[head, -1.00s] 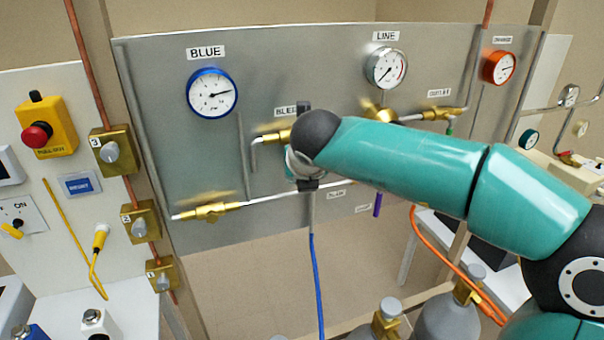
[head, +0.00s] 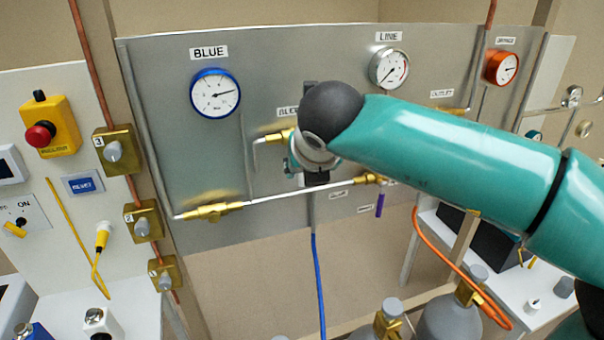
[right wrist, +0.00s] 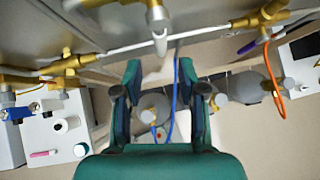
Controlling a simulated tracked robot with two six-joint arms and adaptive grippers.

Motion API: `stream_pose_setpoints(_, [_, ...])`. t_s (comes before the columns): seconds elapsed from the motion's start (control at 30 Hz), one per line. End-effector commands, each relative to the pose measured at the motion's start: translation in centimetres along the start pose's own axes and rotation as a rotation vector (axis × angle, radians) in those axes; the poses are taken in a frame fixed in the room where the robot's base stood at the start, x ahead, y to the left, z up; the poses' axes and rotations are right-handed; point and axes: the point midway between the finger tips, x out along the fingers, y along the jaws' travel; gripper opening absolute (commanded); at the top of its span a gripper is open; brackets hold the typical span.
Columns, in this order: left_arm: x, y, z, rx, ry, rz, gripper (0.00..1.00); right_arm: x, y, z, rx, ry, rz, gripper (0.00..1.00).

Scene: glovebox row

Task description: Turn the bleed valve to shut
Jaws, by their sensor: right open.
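The bleed valve's brass body (head: 278,137) shows on the grey panel under the partly covered BLEED label (head: 287,112). Its right part and any handle are hidden behind my right wrist. My right gripper (head: 315,172) is in front of the panel, just right of that brass body, mostly hidden by its own wrist. In the right wrist view, my right gripper (right wrist: 159,82) is open, with a pale vertical stem (right wrist: 158,62) near and between the fingertips. I cannot tell whether they touch it. My left gripper is not in view.
A blue-rimmed gauge (head: 215,93) and a line gauge (head: 389,68) are above. A brass valve (head: 213,211) and thin pipe (head: 290,197) run below. A blue hose (head: 318,280) hangs down, with gas cylinders (head: 448,318) at the bottom right.

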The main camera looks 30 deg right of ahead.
Motion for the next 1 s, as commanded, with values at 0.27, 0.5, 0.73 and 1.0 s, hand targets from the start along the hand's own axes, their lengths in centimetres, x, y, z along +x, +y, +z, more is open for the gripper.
stream_pose_setpoints(0.27, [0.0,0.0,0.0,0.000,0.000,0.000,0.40,-4.1,0.0,-0.1,-0.001,0.000,0.001,0.40])
stream_pose_setpoints(0.5, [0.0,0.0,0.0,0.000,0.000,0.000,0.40,-4.7,0.0,-0.1,-0.001,0.002,0.000,0.40])
stream_pose_setpoints(0.73, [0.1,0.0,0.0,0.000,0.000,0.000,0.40,-4.7,0.0,-0.1,-0.001,0.002,0.000,0.40])
stream_pose_setpoints(1.0, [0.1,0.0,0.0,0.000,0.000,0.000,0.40,-4.7,0.0,-0.1,-0.001,0.002,0.000,0.40])
